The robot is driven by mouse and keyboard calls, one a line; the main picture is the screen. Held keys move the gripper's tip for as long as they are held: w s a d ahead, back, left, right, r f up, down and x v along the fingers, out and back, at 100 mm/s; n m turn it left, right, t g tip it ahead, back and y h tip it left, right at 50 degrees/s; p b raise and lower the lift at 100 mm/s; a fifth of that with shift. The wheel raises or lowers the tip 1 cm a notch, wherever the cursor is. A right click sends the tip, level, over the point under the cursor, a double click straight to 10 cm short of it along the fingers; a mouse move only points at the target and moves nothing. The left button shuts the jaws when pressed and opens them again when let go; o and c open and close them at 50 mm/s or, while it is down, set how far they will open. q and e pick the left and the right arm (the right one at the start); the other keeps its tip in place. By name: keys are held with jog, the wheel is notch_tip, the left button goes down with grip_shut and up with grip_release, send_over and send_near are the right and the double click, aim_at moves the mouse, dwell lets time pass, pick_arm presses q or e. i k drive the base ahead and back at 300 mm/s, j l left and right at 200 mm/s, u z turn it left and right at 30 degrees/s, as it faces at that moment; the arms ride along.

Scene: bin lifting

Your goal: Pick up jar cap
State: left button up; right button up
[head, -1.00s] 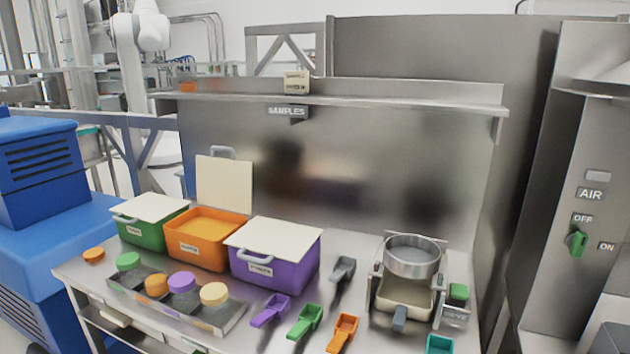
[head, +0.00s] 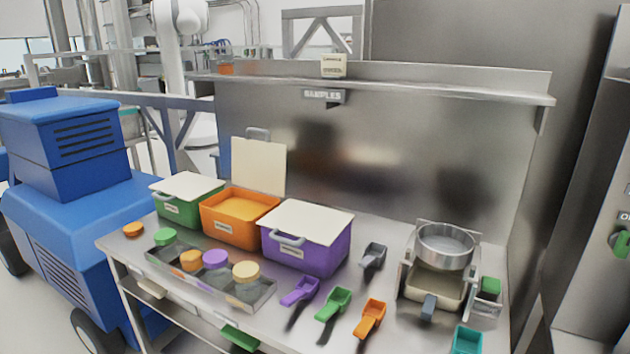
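A loose orange jar cap (head: 133,229) lies flat on the left end of the steel table, just left of the jar tray. Neither of my grippers shows in the head view.
Green (head: 187,206), orange (head: 238,228) and purple (head: 306,245) bins stand behind the tray; the orange one is open. Several scoops, including a green scoop (head: 334,304), lie at the front. A sieve device (head: 444,247) stands right. A blue machine (head: 85,210) is left of the table.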

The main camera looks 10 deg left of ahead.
aim_at(133, 230)
jog(key=u, duration=1.25)
jog(key=i+j, duration=0.3)
jog(key=i, duration=0.15)
jog(key=i+j+z, duration=0.1)
jog(key=i+j, duration=0.15)
jog(key=i, duration=0.15)
